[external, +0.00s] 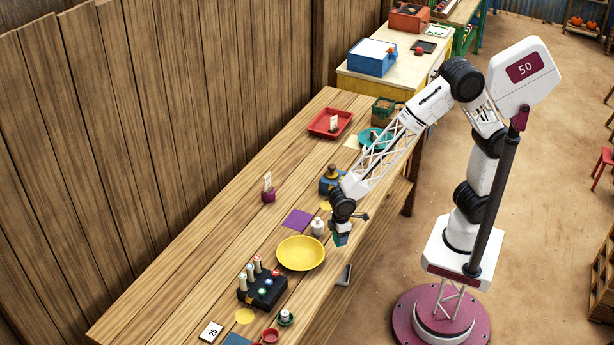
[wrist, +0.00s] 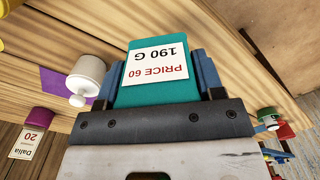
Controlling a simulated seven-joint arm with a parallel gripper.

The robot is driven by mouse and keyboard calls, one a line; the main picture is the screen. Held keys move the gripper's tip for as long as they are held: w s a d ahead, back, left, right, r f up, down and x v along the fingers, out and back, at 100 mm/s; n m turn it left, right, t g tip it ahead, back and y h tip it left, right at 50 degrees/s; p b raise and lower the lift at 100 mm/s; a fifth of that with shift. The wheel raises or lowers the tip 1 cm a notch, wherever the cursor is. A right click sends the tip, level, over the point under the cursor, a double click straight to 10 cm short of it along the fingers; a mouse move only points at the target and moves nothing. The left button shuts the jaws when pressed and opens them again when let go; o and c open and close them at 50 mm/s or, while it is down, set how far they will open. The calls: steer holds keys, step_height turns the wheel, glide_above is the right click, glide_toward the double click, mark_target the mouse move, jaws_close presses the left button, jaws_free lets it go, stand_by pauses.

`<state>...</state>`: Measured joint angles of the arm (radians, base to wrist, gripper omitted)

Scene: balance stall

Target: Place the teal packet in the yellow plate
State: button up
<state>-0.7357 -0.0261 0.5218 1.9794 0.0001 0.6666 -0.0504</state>
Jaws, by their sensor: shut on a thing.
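The teal packet (wrist: 158,93) carries a white label reading "PRICE 60" and "190 G" in the wrist view. My gripper (wrist: 157,80) is shut on it, with a blue finger on each side. In the external view my gripper (external: 340,230) holds the packet (external: 341,240) near the table's right edge, to the upper right of the yellow plate (external: 301,253). The packet is apart from the plate. The plate is round and empty on the wooden table. A small yellow edge shows at the upper left in the wrist view; I cannot tell whether it is the plate.
A black block holding several coloured pegs (external: 262,291) sits below left of the plate. A blue object (external: 331,179) stands behind my wrist.

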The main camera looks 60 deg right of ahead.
steer(key=shift+w, duration=0.1)
steer(key=w+a, duration=0.3)
steer(key=w, duration=0.1)
steer(key=w+a+f, duration=0.1)
steer(key=w+a, duration=0.6)
steer(key=w, duration=0.1)
steer(key=shift+a+f, duration=0.2)
steer(key=shift+a, duration=0.05)
steer(key=shift+f, duration=0.1)
steer(key=shift+f, duration=1.7)
steer(key=shift+f, duration=0.1)
steer(key=o, duration=1)
step_height(320, 180, up, 12)
steer(key=shift+r, duration=0.15)
